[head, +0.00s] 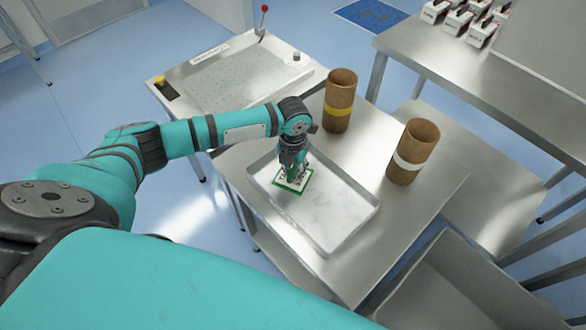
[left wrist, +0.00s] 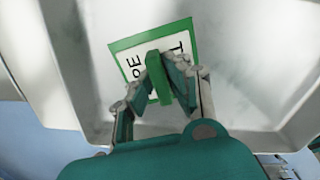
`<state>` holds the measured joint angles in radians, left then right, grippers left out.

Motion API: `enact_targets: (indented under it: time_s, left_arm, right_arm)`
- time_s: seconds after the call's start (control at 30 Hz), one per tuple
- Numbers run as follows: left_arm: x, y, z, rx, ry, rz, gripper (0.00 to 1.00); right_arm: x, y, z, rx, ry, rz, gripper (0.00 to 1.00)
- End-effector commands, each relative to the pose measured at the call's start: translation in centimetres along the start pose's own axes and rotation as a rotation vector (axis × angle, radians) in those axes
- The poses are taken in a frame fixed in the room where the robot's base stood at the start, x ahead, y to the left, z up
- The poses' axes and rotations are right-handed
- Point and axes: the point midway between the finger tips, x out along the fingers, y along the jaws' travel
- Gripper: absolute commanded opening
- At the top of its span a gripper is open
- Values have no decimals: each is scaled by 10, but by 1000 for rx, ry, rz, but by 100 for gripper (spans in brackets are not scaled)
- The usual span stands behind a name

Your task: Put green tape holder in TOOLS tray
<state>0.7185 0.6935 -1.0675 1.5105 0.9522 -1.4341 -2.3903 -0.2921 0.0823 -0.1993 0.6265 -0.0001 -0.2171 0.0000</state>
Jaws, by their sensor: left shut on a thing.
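The green tape holder (head: 299,183) has a green rim, a white face with black letters and a green grip bar. It is at the left part of the metal tray (head: 338,232), inside its walls. My left gripper (head: 292,167) points down over it and is shut on its green bar. The left wrist view shows the green tape holder (left wrist: 124,46) with the bar between the fingers of my left gripper (left wrist: 160,88). The tray (left wrist: 245,95) lies under it. I cannot tell whether the holder touches the tray floor. My right gripper is not in view.
Two brown cardboard cores stand on the table, one with a yellow band (head: 339,112) behind the tray and one with a white band (head: 406,165) to its right. A perforated plate (head: 225,85) with a red-knobbed lever is at the back. A grey bin (head: 450,290) is at lower right.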

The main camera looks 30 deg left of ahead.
Motion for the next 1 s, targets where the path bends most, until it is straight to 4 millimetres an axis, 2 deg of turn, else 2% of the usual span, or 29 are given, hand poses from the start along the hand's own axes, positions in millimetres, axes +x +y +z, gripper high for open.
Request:
enact_targets:
  time_s: [0.2, 0.23, 0.4, 0.77, 0.87, 1.0]
  left_arm:
    - [2, 0, 0, 0, 0, 0, 0]
    - [3, 0, 0, 0, 0, 0, 15]
    - [2, 0, 0, 0, 0, 0, 37]
    - [-4, 0, 1, -1, -1, -1, 37]
    - [-17, 0, 2, 0, -4, -1, 37]
    - [-46, 0, 2, 0, -6, -1, 37]
  right_arm:
    - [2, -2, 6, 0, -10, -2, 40]
    - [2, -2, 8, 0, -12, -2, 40]
    - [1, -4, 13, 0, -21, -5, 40]
    - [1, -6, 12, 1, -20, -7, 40]
    - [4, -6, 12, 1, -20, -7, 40]
    - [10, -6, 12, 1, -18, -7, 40]
